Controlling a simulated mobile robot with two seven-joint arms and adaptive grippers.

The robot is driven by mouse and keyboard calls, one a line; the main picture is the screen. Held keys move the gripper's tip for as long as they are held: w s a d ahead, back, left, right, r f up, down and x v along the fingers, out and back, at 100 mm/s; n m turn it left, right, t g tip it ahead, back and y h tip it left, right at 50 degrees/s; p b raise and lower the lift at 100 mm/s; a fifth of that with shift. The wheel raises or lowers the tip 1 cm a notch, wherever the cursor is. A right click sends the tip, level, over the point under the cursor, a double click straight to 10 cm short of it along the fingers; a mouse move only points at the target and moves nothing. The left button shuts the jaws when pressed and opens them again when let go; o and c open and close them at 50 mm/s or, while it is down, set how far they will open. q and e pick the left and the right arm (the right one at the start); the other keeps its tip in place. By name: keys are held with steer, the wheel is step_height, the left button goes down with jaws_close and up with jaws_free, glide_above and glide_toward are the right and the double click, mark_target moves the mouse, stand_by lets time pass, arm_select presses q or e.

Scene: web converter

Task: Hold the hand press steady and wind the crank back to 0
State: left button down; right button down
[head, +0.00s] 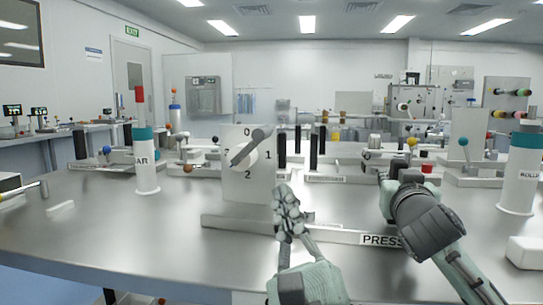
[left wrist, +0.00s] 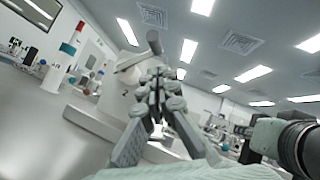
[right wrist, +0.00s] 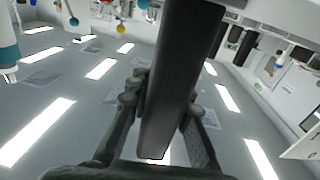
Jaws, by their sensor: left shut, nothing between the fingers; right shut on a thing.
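The hand press has an upright white plate (head: 240,188) marked 0 at the top, 1 at the right and 2 at the bottom; the left mark is mostly covered. Its grey crank (head: 251,146) slants across the hub, with its thick end up and right between 0 and 1. The crank also shows in the left wrist view (left wrist: 131,62). My left gripper (head: 284,192) is shut and empty, right of and below the dial, apart from the crank. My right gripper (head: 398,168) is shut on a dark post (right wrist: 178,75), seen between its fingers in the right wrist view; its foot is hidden.
The long base (head: 345,236) with the PRESS label runs along the table front. A white and teal post (head: 146,165) stands left and another (head: 518,175) right. Several fixtures and black posts (head: 314,150) stand behind. The steel table (head: 120,235) is clear at front left.

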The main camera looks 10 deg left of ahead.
mark_target(258, 132)
arm_select(q)
steer(key=x, duration=0.9)
steer(key=shift+w+a+n+y, duration=0.15)
steer(key=shift+a+n+y, duration=0.1)
steer(key=shift+n+y, duration=0.15)
steer(key=shift+a+r+n+g+y, duration=0.1)
steer(key=shift+r+n+g+y, duration=0.35)
steer(key=shift+n+g, duration=0.3)
steer(key=shift+a+r+n+g+y, duration=0.2)
steer(key=shift+a+r+n, duration=0.15)
steer(key=shift+a+r, duration=0.35)
steer(key=shift+a+r+n+g+y, duration=0.15)
steer(key=shift+a+r+n, duration=0.2)
steer(key=shift+r, duration=0.5)
steer(key=shift+w+a+r, duration=0.1)
steer(key=shift+a+r, duration=0.3)
steer(key=shift+a, duration=0.2)
steer(key=shift+w+a+r, duration=0.1)
steer(key=shift+a+r, duration=0.25)
steer(key=shift+a, duration=0.2)
